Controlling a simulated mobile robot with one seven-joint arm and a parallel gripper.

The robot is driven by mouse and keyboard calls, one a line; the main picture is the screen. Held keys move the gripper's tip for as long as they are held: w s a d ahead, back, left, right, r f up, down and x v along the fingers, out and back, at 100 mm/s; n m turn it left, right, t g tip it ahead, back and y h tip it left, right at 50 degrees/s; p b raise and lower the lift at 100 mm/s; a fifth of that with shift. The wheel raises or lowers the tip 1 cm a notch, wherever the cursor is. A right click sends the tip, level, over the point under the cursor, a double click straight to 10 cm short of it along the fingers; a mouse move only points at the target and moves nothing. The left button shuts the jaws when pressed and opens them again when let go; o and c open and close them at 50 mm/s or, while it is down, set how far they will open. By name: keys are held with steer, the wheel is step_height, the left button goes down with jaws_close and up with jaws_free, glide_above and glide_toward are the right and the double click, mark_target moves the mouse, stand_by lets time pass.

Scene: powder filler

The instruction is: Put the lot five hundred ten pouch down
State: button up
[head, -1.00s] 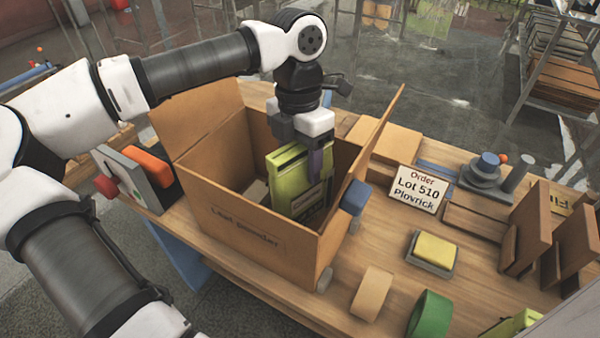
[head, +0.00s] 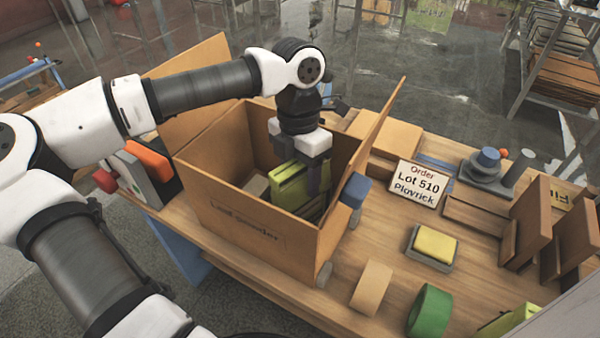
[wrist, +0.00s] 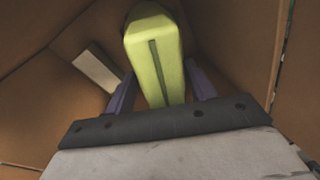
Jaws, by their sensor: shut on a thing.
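The yellow-green pouch (head: 288,187) is inside the open cardboard box (head: 240,222), its lower part hidden behind the box's front wall. My gripper (head: 316,180) reaches down into the box and is shut on the pouch. In the wrist view the pouch (wrist: 154,55) stands between my two purple fingers, its narrow top edge toward the camera. I cannot tell whether its bottom touches the box floor. An order sign (head: 416,185) reading Lot 510 stands on the table right of the box.
A pale block (wrist: 97,67) lies in the box beside the pouch. The box's raised flaps stand close around my arm. A yellow pad (head: 435,245), a tan roll (head: 371,288) and a green roll (head: 429,311) are on the table at right.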

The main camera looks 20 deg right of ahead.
steer(key=shift+f, duration=0.1)
steer(key=o, duration=1.5)
steer(key=shift+o, duration=0.2)
steer(key=shift+r+p, duration=0.65)
step_height(320, 180, up, 12)
steer(key=w+b, duration=0.1)
steer(key=b, duration=0.1)
steer(key=shift+w+d, duration=0.25)
steer(key=shift+w, duration=0.15)
